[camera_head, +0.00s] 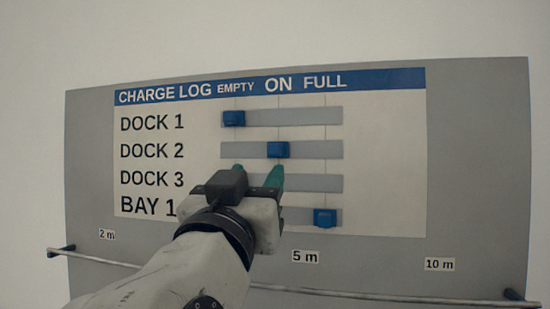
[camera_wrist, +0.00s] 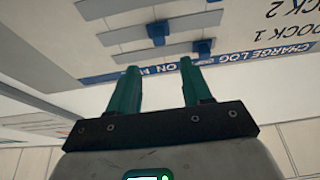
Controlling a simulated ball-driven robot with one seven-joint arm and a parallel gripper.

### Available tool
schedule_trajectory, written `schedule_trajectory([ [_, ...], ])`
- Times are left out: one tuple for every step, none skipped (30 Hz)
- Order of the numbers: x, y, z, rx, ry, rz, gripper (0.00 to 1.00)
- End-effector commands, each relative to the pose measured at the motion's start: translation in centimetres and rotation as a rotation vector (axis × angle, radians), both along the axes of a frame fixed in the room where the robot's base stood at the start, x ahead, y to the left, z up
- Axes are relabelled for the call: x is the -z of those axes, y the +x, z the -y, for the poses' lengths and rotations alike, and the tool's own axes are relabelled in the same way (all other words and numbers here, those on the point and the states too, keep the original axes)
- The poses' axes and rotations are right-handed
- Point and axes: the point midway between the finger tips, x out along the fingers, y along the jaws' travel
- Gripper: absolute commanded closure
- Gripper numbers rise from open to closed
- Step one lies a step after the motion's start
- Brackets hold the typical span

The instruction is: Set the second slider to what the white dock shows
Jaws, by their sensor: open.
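The second slider's blue knob (camera_head: 278,150) is on the DOCK 2 track (camera_head: 315,151), in line with the ON heading. It also shows in the wrist view, where the board is upside down (camera_wrist: 158,33). My gripper (camera_head: 257,168) is open and empty, with teal fingers. In the head view the fingertips appear just below the DOCK 2 track, the right one under the knob. In the wrist view the fingers (camera_wrist: 160,67) are apart with nothing between them. I cannot tell how far they are from the board. No white dock is visible.
The DOCK 1 knob (camera_head: 234,118) is at EMPTY and the BAY 1 knob (camera_head: 325,217) is at FULL. My arm hides part of the DOCK 3 track (camera_head: 315,183); its knob is not visible. A metal rail (camera_head: 400,291) runs along the bottom of the grey board (camera_head: 480,180).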

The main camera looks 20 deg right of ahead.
Motion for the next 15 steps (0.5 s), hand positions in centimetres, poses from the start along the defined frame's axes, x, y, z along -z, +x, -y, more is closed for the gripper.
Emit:
schedule_trajectory([
  [-0.4, 0.1, 0.1, 0.002, 0.0, 0.004, 0.51],
  [-0.6, 0.3, 0.3, 0.003, 0.0, 0.005, 0.51],
  [-0.8, 0.6, 0.5, 0.004, -0.001, 0.003, 0.51],
  [-1.0, 0.9, 0.7, 0.004, -0.001, 0.002, 0.51],
  [-1.2, 1.3, 1.0, 0.005, 0.0, 0.002, 0.51],
  [-1.5, 1.7, 1.4, 0.005, -0.002, 0.002, 0.51],
  [-1.7, 2.1, 1.7, 0.005, -0.001, 0.002, 0.51],
  [-1.9, 2.6, 2.0, 0.006, -0.001, 0.0, 0.51],
  [-2.2, 3.1, 2.4, 0.005, -0.001, 0.002, 0.51],
  [-2.5, 3.6, 2.7, 0.004, -0.001, 0.001, 0.51],
  [-2.6, 4.0, 3.0, 0.005, -0.001, 0.001, 0.51],
  [-2.9, 4.5, 3.4, 0.004, 0.0, 0.001, 0.51],
  [-3.1, 4.9, 3.7, 0.004, -0.001, 0.001, 0.51],
  [-3.2, 5.3, 3.9, 0.004, -0.001, 0.001, 0.51],
  [-3.5, 5.8, 4.3, 0.004, -0.001, 0.001, 0.51],
])
